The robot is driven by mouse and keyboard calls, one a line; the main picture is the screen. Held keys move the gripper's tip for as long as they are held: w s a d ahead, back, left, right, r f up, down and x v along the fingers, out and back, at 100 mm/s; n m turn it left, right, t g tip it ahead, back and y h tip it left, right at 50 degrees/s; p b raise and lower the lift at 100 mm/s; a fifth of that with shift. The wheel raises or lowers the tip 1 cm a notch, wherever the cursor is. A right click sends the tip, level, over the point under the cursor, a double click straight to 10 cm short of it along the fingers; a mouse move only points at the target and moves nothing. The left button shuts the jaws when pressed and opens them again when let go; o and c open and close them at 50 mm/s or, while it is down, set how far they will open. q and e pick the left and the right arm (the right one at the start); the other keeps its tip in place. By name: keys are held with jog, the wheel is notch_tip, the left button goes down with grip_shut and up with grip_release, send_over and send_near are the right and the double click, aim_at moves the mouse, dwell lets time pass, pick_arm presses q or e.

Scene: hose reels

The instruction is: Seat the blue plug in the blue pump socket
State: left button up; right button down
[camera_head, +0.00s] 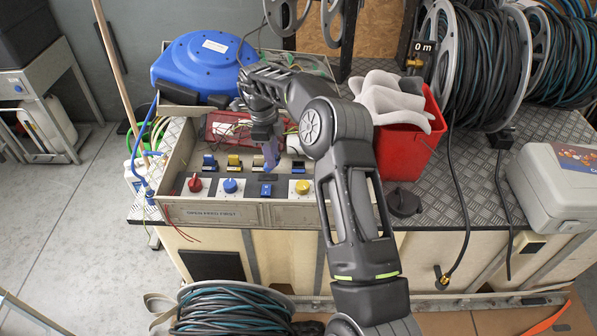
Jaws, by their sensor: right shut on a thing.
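My right gripper (264,122) reaches over the control box (190,213) from the right, pointing down. It is shut on a slim blue plug (270,154), which hangs below the fingers in front of the socket row. The plug's tip is near the panel; I cannot tell whether it touches. A blue-lidded socket (210,162) stands at the left of the row, and a yellow-lidded one (233,161) is beside it. A blue square fitting (266,189) is on the front panel below the plug. I cannot tell which blue fitting is the pump socket. My left gripper is out of view.
A red knob (195,183), blue knob (230,186) and yellow knob (302,187) line the front panel. A blue hose reel (203,65) stands behind the box. A red bin (405,145) with pale gloves (392,98) is right of my arm. Loose wires lie inside the box.

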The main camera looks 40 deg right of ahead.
jog(key=w+d+n+t+h+b, duration=0.1)
jog(key=d+n+t+h, duration=0.3)
jog(key=n, duration=1.5)
jog(key=shift+w+d+f+n+t+h, duration=0.2)
jog(key=shift+w+d+n+t+h, duration=0.2)
jog(key=shift+d+t, duration=2.3)
jog(key=shift+d+g, duration=0.8)
notch_tip(320, 180, down, 6)
jog(key=b, duration=0.3)
jog(key=shift+r, duration=0.1)
